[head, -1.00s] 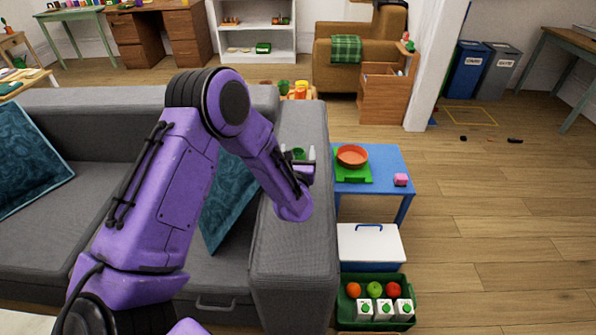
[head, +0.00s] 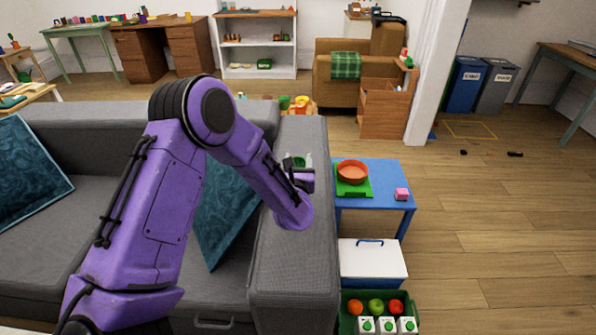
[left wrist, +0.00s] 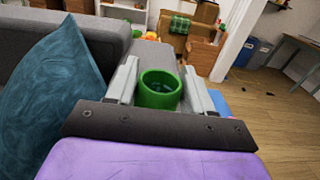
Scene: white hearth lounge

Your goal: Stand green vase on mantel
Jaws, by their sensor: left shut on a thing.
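The green vase (left wrist: 160,90) is between the two fingers of my left gripper (left wrist: 160,85) in the left wrist view, with its open round mouth facing the camera. In the head view my left gripper (head: 298,164) is over the sofa's right arm, and a bit of the green vase (head: 298,161) shows there. The gripper is shut on the vase; the wrist hides most of it in the head view. I cannot make out a mantel in these frames. My right gripper is not in view.
The grey sofa (head: 293,262) lies under my left arm. Right of it stand a blue table (head: 378,202) with an orange bowl (head: 352,171), a white-lidded box (head: 372,259) and a green crate (head: 349,324) of fruit and cartons. Open wooden floor (head: 500,235) lies to the right.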

